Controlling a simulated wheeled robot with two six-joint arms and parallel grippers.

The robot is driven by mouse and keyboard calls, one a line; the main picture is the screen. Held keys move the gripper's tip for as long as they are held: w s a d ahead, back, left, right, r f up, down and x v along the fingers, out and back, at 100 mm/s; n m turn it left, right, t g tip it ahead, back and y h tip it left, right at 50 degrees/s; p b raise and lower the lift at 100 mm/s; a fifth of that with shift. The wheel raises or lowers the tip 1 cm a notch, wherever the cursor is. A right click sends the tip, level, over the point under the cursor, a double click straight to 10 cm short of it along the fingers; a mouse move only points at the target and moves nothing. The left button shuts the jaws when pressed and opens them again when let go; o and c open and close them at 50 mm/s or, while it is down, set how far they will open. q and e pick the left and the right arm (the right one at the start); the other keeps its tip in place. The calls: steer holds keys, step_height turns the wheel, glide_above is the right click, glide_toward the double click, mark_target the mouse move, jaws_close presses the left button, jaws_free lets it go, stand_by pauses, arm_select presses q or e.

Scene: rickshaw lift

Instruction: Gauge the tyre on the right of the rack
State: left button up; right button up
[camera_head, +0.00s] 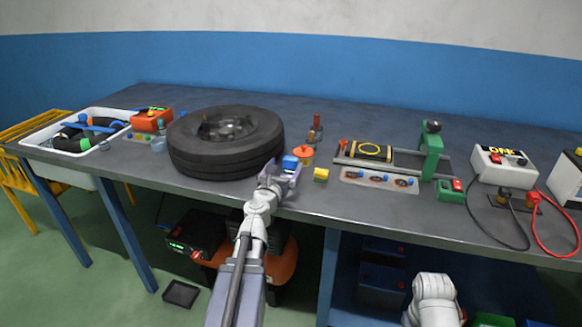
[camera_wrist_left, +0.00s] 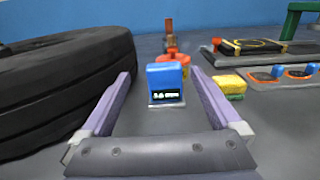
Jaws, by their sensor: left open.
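A black tyre (camera_head: 226,148) lies flat on the bench, left of my left gripper; its side also shows in the left wrist view (camera_wrist_left: 62,92). A small blue block with a lit display, which looks like the gauge (camera_head: 290,162), stands on the bench right of the tyre. In the left wrist view the gauge (camera_wrist_left: 165,82) shows between my left gripper's open fingers (camera_wrist_left: 160,78), with gaps on both sides. The display digits are too small to read surely. My left gripper (camera_head: 281,174) is open and empty. My right gripper is out of view. I cannot make out a rack for certain.
A red-orange pot (camera_head: 303,153) stands just behind the gauge, and a yellow sponge (camera_head: 321,174) lies to its right. A grey panel (camera_head: 379,180) and green press (camera_head: 432,152) stand further right. A white basin (camera_head: 40,143) is at the far left.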

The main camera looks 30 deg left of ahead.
mark_target(292, 158)
arm_select(q)
steer(key=shift+d+x, duration=0.15)
steer(key=shift+x, duration=1.75)
steer(key=shift+d+x, duration=0.15)
steer(key=shift+x, duration=1.75)
jaws_close()
step_height(292, 158, up, 10)
steer(key=p, duration=1)
